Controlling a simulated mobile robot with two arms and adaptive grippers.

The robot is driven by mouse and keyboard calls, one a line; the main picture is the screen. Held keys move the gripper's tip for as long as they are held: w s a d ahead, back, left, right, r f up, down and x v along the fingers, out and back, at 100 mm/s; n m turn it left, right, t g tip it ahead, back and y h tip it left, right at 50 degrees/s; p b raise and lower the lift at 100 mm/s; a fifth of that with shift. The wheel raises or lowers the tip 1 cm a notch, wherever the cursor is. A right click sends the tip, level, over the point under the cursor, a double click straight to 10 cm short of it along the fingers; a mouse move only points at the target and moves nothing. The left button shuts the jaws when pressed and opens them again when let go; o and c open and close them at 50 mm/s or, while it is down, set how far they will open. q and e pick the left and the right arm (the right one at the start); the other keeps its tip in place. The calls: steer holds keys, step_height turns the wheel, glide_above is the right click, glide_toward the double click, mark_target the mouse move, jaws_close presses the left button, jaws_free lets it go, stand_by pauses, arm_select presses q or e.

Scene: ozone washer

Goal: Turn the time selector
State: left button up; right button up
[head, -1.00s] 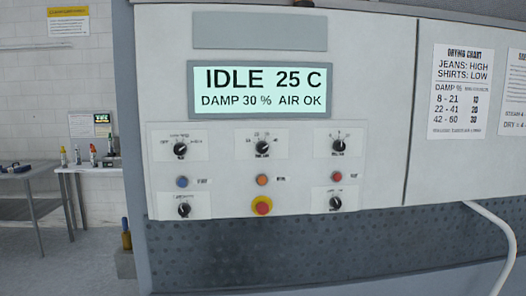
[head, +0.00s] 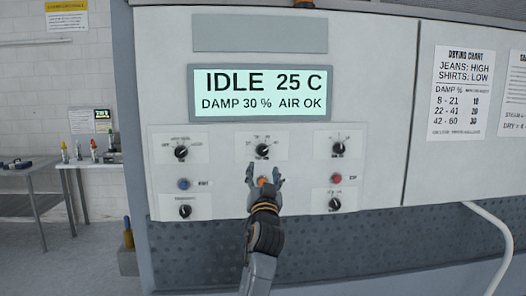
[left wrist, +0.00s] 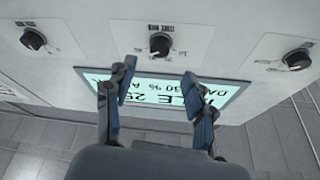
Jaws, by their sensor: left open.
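The time selector looks to be the black knob (head: 262,150) at the top middle of the control panel, on a white plate with a small scale; its label is too small to read surely. My left gripper (head: 264,174) is open and empty just below this knob in the head view. In the left wrist view, which is turned over, the knob (left wrist: 159,44) shows beyond and between the open fingertips (left wrist: 158,74), apart from them. The gripper and arm hide the lower middle of the panel. My right gripper is not in view.
Other black knobs stand left (head: 181,152) and right (head: 338,149), with lower ones beneath. A blue button (head: 183,184) and a red button (head: 335,177) flank the arm. The display (head: 260,92) reads IDLE 25 C.

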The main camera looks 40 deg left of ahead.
mark_target(263, 153)
arm_select(q)
steer(key=p+x, duration=0.2)
steer(key=x, duration=0.5)
steer(key=shift+w+a+r, duration=0.25)
steer(key=shift+w+a, duration=0.2)
steer(key=shift+w, duration=0.1)
steer(key=shift+c, duration=0.2)
steer(key=c, duration=1.1)
